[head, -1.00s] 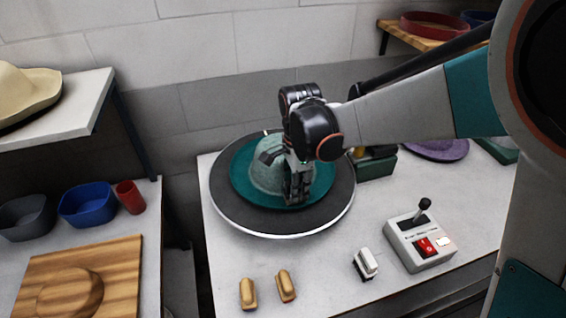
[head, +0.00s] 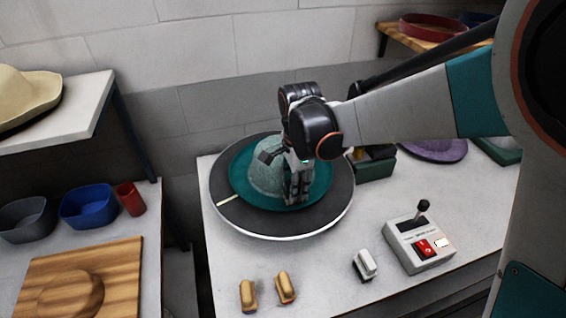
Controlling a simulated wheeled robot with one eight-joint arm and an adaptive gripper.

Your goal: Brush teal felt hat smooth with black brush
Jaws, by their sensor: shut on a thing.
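The teal felt hat (head: 268,170) sits crown up on a round dark turntable (head: 228,219) with a pale rim. Its wide brim lies flat and its crown looks lighter and mottled. My gripper (head: 288,178) is over the right front of the hat, fingers down beside the crown and close to the brim. It is shut on the black brush, which is mostly hidden by the dark fingers. I cannot tell exactly where the bristles touch. A pale mark (head: 228,201) shows on the turntable's left front.
A control box (head: 418,243) with a lever and red switch stands right of the turntable. Two tan brushes (head: 248,295) (head: 286,287) and a white-topped one (head: 365,264) lie in front. A green box (head: 375,168) and purple hat (head: 433,150) are behind right.

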